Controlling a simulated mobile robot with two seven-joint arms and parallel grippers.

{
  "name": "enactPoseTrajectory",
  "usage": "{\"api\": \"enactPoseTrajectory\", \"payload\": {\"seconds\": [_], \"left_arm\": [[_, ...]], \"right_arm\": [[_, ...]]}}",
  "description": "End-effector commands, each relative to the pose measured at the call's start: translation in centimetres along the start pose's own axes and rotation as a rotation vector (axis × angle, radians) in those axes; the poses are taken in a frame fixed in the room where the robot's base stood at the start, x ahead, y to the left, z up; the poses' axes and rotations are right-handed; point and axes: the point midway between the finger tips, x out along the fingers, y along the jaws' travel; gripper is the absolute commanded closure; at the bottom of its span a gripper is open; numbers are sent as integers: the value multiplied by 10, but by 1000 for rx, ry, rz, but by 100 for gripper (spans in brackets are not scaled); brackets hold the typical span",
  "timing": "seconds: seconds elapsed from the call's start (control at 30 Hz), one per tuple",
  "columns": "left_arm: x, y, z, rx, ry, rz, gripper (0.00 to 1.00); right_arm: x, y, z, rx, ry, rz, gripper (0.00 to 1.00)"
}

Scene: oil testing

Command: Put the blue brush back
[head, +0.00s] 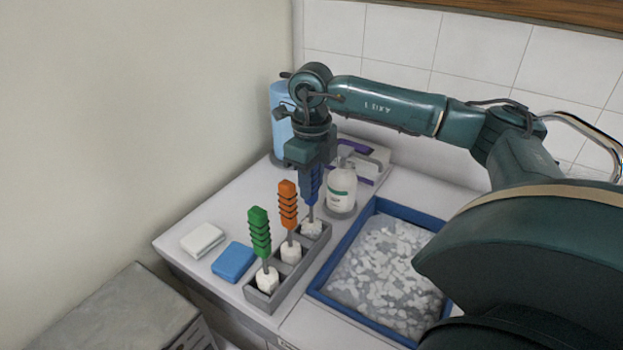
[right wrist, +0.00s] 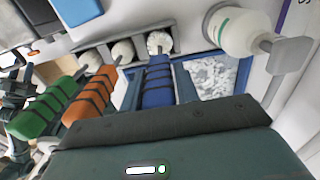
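The blue brush (head: 311,185) stands upright in the far compartment of the grey holder (head: 263,299), its white head (head: 312,228) down in the compartment. It also shows in the right wrist view (right wrist: 158,82). My right gripper (head: 312,165) points down at the top of the blue handle, and the handle's upper end is hidden by it. The fingertips are not clear enough to show whether they press on the handle. The orange brush (head: 288,205) and green brush (head: 260,233) stand in the other compartments. My left gripper is not in view.
A white pump bottle (head: 342,187) stands close behind and right of the blue brush. A blue-rimmed tray (head: 352,322) of pale chips lies right of the holder. A blue sponge (head: 234,262) and white block (head: 202,240) lie left. A blue cylinder (head: 280,115) stands behind.

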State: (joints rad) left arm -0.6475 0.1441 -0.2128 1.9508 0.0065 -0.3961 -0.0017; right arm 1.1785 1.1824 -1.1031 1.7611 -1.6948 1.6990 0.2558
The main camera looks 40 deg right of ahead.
Motion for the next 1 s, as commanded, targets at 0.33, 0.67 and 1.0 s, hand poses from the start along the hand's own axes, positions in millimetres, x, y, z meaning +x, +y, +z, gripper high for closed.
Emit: {"api": "enactPoseTrajectory", "payload": {"seconds": [0.33,0.67,1.0], "left_arm": [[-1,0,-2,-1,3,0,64],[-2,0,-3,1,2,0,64],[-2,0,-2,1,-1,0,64]], "right_arm": [[0,0,0,0,0,0,53],[-29,0,1,-1,-5,0,53],[-101,0,1,-2,-4,0,53]]}}
